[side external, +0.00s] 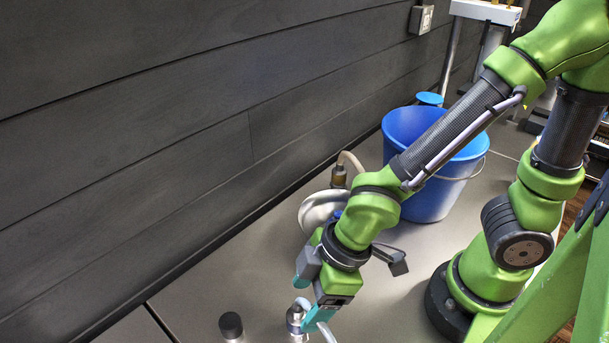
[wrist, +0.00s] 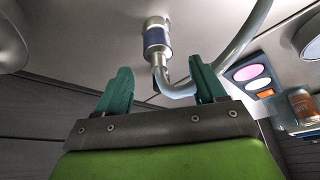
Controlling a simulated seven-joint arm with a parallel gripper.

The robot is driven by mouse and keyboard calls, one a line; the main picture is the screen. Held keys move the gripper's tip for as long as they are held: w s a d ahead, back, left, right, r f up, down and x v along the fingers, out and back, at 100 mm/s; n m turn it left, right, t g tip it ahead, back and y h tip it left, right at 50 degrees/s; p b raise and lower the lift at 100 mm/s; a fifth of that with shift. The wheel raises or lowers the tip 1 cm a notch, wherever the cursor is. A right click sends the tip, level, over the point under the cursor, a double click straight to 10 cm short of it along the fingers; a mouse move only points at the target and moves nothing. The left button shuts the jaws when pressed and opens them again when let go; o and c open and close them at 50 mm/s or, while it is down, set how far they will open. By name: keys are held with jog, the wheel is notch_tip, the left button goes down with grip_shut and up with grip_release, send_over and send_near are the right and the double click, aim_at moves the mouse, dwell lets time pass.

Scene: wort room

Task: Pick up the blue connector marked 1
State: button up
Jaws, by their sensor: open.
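A silver connector with a blue band (wrist: 157,40) shows in the wrist view, just beyond my fingertips and between their lines. A grey curved hose (wrist: 228,55) joins its lower end and bends away to the right. No number is legible on it. In the side view a silver fitting (side external: 295,316), apparently the same connector, stands low beside my fingers and is partly hidden by them. My gripper (side external: 309,300) points down at it with teal fingers.
A black-capped object (side external: 231,325) stands left of my gripper. A blue bucket (side external: 432,198) stands behind my arm. A silver round dish (side external: 316,211) and a brown-bodied fitting (side external: 339,176) stand near the dark wall. An orange-labelled bottle (wrist: 304,106) shows at the wrist view's right.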

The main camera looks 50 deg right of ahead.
aim_at(299, 307)
jog(key=shift+w+x, duration=0.2)
jog(key=shift+x, duration=2.7)
jog(key=shift+a+r, duration=0.1)
jog(key=shift+a, duration=0.05)
jog(key=shift+c, duration=0.2)
jog(key=c, duration=1.1)
